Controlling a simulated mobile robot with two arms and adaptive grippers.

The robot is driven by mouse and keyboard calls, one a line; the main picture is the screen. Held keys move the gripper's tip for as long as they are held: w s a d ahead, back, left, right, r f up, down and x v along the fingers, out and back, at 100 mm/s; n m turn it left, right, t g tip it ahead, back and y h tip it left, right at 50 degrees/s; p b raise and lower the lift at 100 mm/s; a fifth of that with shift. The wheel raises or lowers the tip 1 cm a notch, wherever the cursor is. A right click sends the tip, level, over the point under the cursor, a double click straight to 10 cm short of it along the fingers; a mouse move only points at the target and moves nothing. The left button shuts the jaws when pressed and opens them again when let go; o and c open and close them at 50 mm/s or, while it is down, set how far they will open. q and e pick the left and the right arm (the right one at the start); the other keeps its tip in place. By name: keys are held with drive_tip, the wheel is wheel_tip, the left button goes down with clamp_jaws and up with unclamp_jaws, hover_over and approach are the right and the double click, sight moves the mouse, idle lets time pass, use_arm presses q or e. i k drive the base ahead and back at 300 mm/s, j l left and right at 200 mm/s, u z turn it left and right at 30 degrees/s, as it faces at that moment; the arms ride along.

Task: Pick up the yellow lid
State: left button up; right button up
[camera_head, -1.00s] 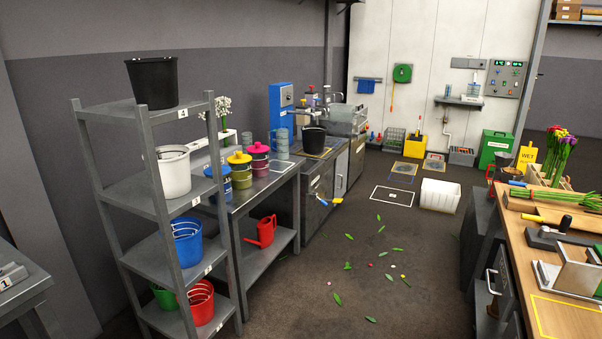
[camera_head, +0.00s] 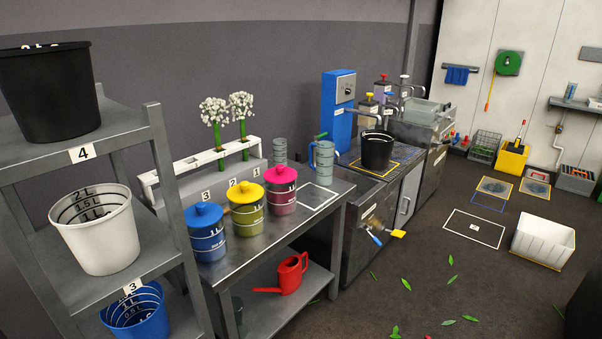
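The yellow lid (camera_head: 246,193) sits on top of the yellow-green canister (camera_head: 248,219) on the grey metal bench. It has a small round knob. A blue-lidded canister (camera_head: 205,232) stands to its left and a pink-lidded canister (camera_head: 281,190) to its right, close by. Neither of my grippers is in view.
A grey shelf rack (camera_head: 165,190) with a black bucket (camera_head: 50,92), a white bucket (camera_head: 95,228) and a blue bucket (camera_head: 137,314) stands at the left. A white rack (camera_head: 200,158) with white flowers is behind the canisters. Open floor (camera_head: 420,260) lies to the right, with scattered leaves.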

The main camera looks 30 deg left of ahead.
sight(246, 192)
drive_tip(key=i+u, duration=0.35)
drive_tip(key=i, duration=0.15)
drive_tip(key=i+l+u, duration=0.15)
drive_tip(key=i+u, duration=0.15)
drive_tip(key=i, duration=0.2)
drive_tip(key=i+l+u, duration=0.65)
drive_tip(key=i, duration=0.25)
